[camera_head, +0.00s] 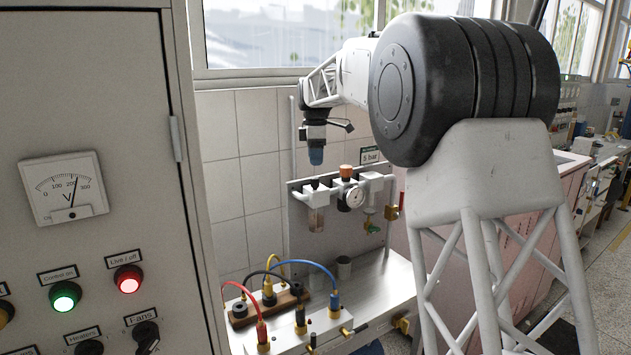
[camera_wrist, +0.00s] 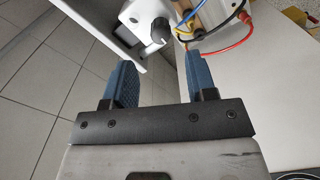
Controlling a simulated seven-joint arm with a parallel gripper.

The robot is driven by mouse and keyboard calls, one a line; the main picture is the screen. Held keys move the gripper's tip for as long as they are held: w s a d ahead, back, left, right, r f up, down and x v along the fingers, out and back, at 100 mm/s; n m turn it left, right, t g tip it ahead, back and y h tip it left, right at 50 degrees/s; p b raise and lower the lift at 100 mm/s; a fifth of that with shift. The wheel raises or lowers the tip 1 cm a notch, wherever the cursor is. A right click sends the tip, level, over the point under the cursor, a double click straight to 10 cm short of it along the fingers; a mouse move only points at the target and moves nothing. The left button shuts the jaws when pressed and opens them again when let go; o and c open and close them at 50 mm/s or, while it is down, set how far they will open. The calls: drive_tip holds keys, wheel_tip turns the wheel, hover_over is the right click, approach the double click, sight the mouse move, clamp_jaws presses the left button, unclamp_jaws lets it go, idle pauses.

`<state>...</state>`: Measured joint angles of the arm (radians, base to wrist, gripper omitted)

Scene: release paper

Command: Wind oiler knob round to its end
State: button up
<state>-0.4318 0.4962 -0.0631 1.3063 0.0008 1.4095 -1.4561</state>
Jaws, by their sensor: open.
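A small dark knob (camera_head: 315,183) sits on top of the left unit of an air-service set on a grey wall panel. I take it for the oiler knob. A clear bowl (camera_head: 316,216) hangs below it. My gripper (camera_head: 316,157) points down just above the knob, apart from it. In the wrist view my gripper (camera_wrist: 158,62) is open and empty, with two blue fingers. A dark knob (camera_wrist: 161,31) on a white body shows beyond the fingertips, roughly in line with the gap. The far side of the knob is hidden.
An orange-topped regulator (camera_head: 346,171) and a round gauge (camera_head: 351,197) stand close right of the knob. Below, a metal bench (camera_head: 375,290) holds coloured cables (camera_head: 312,264) in sockets. A control cabinet (camera_head: 100,130) stands at left.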

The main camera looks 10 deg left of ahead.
sight(316, 180)
drive_tip(key=shift+f, duration=0.1)
drive_tip(key=shift+f, duration=3.8)
drive_tip(key=c, duration=0.9)
